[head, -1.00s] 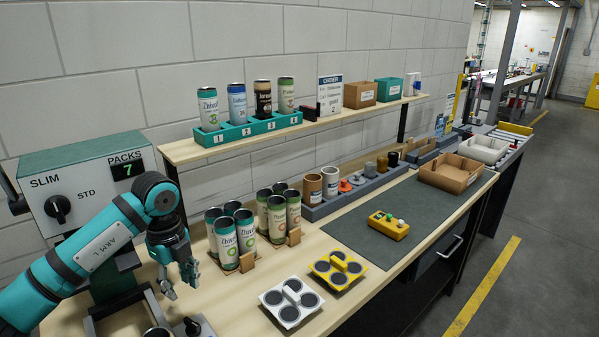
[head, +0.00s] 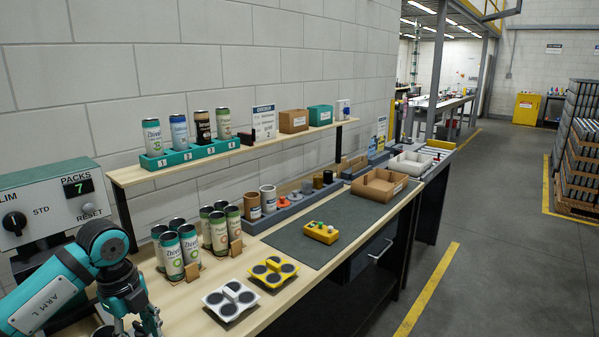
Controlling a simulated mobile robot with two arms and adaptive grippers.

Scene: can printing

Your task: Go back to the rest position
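My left arm, in teal and black, comes in at the lower left of the head view. Its gripper (head: 136,324) hangs low at the bottom edge, in front of the bench's near left end. Its fingers look apart, with nothing seen between them; the tips are partly cut off by the picture edge. My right gripper is not in view. Two groups of printed cans, one teal-labelled (head: 181,252) and one green-labelled (head: 220,230), stand on the bench to the right of my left gripper.
A white can carrier (head: 231,299) and a yellow one (head: 273,271) lie near the front edge. A machine (head: 50,205) showing 7 packs stands at left. A shelf holds a teal can rack (head: 190,153). A cardboard tray (head: 380,185) stands farther along.

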